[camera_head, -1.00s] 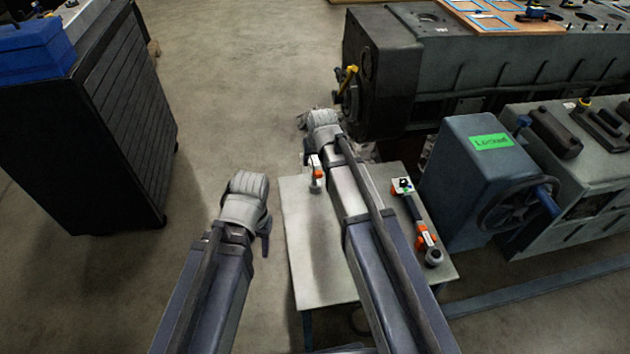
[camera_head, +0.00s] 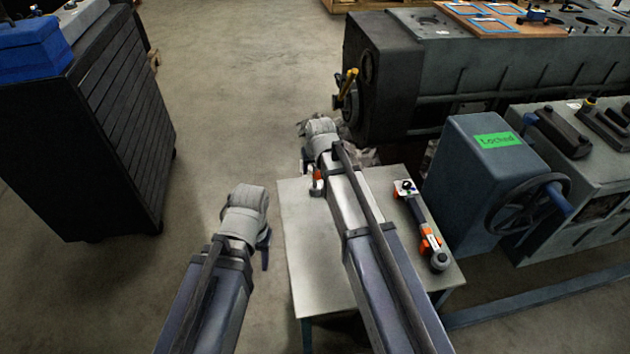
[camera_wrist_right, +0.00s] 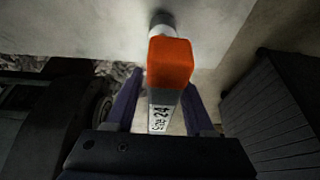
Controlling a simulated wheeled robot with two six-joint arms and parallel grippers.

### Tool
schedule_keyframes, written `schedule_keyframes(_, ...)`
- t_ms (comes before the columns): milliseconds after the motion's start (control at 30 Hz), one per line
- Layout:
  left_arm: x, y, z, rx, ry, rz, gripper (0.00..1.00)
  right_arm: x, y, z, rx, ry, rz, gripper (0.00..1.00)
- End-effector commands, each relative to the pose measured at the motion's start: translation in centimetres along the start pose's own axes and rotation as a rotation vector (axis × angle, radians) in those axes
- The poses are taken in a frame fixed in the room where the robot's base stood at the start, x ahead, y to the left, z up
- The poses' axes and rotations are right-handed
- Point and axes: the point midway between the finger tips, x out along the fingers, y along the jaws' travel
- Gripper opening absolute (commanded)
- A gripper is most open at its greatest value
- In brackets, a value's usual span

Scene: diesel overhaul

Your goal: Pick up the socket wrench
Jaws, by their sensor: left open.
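A tool with an orange end and a white label reading "Size 24" (camera_wrist_right: 168,62) shows in the right wrist view; it looks like the socket wrench. In the head view only a bit of its orange and white part (camera_head: 317,183) shows beside my right wrist, near the table's far left. My right gripper (camera_wrist_right: 163,88) is open, with its dark blue fingers on either side of the tool and a gap visible on the left. My left gripper (camera_head: 265,252) is open and empty, left of the table; one finger shows clearly.
A second tool, black and orange with a round end (camera_head: 424,228), lies on the right of the pale table (camera_head: 310,262). A blue-grey machine with a handwheel (camera_head: 528,205) and "Locked" label stands right. A dark cabinet (camera_head: 120,130) stands left. Floor between cabinet and table is clear.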

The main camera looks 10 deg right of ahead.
Motion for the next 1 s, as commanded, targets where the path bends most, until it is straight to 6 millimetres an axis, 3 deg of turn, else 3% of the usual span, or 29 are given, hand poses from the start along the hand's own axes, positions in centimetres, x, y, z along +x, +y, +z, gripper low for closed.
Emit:
schedule_keyframes(67, 0.00, 0.00, 0.00, 0.000, 0.000, 0.000, 0.50, -0.01, 0.01, 0.00, 0.000, 0.000, 0.000, 0.43)
schedule_keyframes(433, 0.00, 0.00, 0.00, 0.000, 0.000, 0.000, 0.50, 0.00, 0.00, 0.01, 0.000, 0.000, 0.000, 0.01)
schedule_keyframes(1000, 0.01, 0.00, 0.00, 0.000, 0.000, 0.000, 0.50, 0.00, 0.00, 0.01, 0.000, 0.000, 0.000, 0.00)
